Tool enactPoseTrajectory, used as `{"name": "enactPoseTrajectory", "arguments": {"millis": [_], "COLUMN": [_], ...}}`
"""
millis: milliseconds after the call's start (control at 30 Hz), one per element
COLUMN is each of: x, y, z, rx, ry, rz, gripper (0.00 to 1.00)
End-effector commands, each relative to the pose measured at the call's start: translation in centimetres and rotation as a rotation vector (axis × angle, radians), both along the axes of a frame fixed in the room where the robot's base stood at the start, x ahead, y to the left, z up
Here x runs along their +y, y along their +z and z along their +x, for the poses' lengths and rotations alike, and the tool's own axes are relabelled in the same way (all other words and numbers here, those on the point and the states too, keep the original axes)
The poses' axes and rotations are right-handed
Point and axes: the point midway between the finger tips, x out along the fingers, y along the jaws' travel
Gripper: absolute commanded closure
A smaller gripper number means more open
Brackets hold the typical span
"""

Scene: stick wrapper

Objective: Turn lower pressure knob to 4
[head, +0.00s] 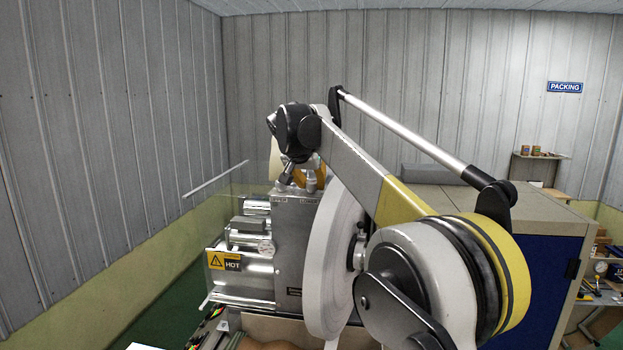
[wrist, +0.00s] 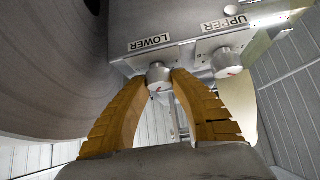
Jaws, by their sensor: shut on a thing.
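The lower pressure knob (wrist: 158,77) is a small silver knob with a red mark, beneath the label LOWER, which appears upside down or tilted in the wrist view. My gripper (wrist: 159,80) has two tan ribbed fingers, one on each side of this knob, shut on it. The number the knob points to cannot be read. The upper pressure knob (wrist: 227,62) sits to the right under the UPPER label, apart from the fingers. In the head view my gripper (head: 309,178) is at the top of the grey machine, where my arm mostly hides the knobs.
The stick wrapper (head: 290,245) has a large white paper roll (head: 330,260) on its right side. Metal rollers and a yellow HOT sign (head: 224,261) are at its left. A grey cabinet (head: 540,225) stands behind at the right. A large roll (wrist: 50,70) fills the wrist view's left.

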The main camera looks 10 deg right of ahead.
Motion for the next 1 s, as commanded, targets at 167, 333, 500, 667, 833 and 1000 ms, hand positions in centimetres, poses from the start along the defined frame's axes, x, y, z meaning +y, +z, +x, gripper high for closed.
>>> {"name": "enactPoseTrajectory", "arguments": {"millis": [167, 333, 500, 667, 833, 1000], "x": [0.09, 0.13, 0.06, 0.01, 0.01, 0.02], "y": [0.22, 0.06, 0.01, -0.02, -0.04, -0.04], "z": [0.06, 0.06, 0.02, 0.02, 0.0, -0.01], "rx": [0.0, 0.0, 0.0, -0.001, 0.0, 0.0], "ry": [-0.127, -0.218, -0.275, -0.299, -0.305, -0.305], "rz": [-0.001, 0.0, 0.001, 0.001, 0.0, 0.001], "gripper": [1.0, 1.0, 1.0, 1.0, 1.0, 1.0]}}
